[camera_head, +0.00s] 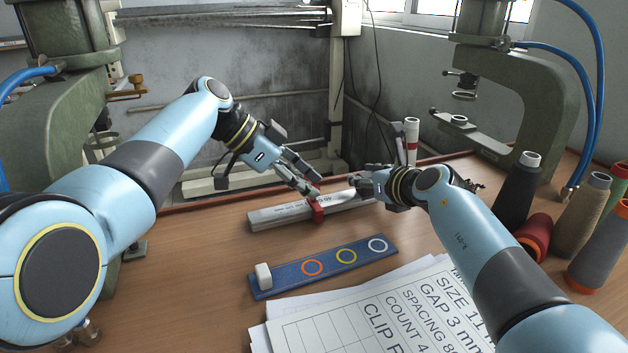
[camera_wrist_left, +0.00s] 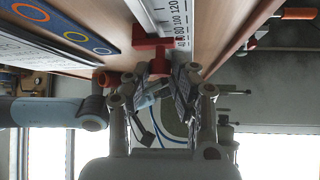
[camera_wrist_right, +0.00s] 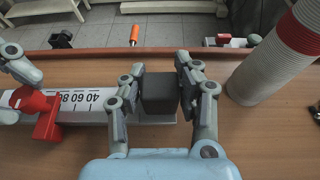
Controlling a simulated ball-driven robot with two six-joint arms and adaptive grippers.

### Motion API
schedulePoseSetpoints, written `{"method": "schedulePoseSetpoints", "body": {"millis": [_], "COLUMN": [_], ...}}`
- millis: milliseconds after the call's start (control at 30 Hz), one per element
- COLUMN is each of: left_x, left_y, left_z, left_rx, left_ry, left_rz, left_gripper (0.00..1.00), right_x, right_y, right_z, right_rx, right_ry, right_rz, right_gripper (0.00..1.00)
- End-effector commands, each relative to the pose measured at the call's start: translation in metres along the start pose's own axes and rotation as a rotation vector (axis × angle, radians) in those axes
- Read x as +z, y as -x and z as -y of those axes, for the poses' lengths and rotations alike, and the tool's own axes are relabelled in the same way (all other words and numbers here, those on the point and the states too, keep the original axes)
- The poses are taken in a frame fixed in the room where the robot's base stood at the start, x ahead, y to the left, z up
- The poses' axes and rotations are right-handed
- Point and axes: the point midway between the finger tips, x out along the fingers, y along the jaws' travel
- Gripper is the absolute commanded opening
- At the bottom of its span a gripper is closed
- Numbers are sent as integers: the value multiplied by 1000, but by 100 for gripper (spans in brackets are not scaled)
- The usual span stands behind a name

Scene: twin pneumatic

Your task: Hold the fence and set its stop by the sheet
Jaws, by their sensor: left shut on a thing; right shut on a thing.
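The fence (camera_head: 275,217) is a pale bar with a printed number scale, lying on the wooden table. A red stop (camera_head: 318,212) sits around it near its middle; it also shows in the left wrist view (camera_wrist_left: 152,47). My left gripper (camera_head: 312,190) reaches down from above and is shut on the upper part of the stop. My right gripper (camera_head: 362,184) is shut on the dark grey block (camera_wrist_right: 160,92) at the fence's end. The printed sheet (camera_head: 400,310) lies in front, reading SIZE 11, GAP 3 mm, SPACING 8, COUNT 4; its right side is hidden by my right arm.
A blue strip (camera_head: 328,272) with orange, yellow and white rings and a white block (camera_head: 264,275) lies between fence and sheet. Several thread cones, including a black one (camera_head: 517,190), stand at right. A grey-and-red cone (camera_wrist_right: 280,58) stands close beside my right gripper. Green presses flank the table.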

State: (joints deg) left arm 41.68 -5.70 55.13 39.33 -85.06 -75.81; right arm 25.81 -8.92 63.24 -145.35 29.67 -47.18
Motion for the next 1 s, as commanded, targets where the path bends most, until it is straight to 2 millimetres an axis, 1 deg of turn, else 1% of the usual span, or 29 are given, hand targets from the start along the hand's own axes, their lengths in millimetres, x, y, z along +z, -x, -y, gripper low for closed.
{"method": "schedulePoseSetpoints", "body": {"millis": [100, 133, 300, 567, 667, 767, 1000], "left_x": [1, 1, 1, 0, 1, 1, 1], "left_y": [0, 0, 0, 0, 6, 21, 76], "left_z": [1, 1, 0, 0, 1, 1, 2], "left_rx": [-2, -2, -1, -1, -3, -4, -5], "left_ry": [1, 1, 1, 1, 1, 0, 0], "left_rz": [3, 3, 2, 1, 1, 1, 2], "left_gripper": [0, 23, 45, 45, 45, 45, 45], "right_x": [-1, -1, -1, -1, -1, -1, -1], "right_y": [0, 0, 0, 0, 0, 0, 0], "right_z": [0, 0, 0, 0, 0, 0, 0], "right_rx": [0, 0, 0, 0, 0, 0, 0], "right_ry": [1, 1, 1, 0, 0, 0, 0], "right_rz": [-1, -1, -1, -1, -1, -1, -1], "right_gripper": [0, 0, 0, 0, 0, 0, 0]}}
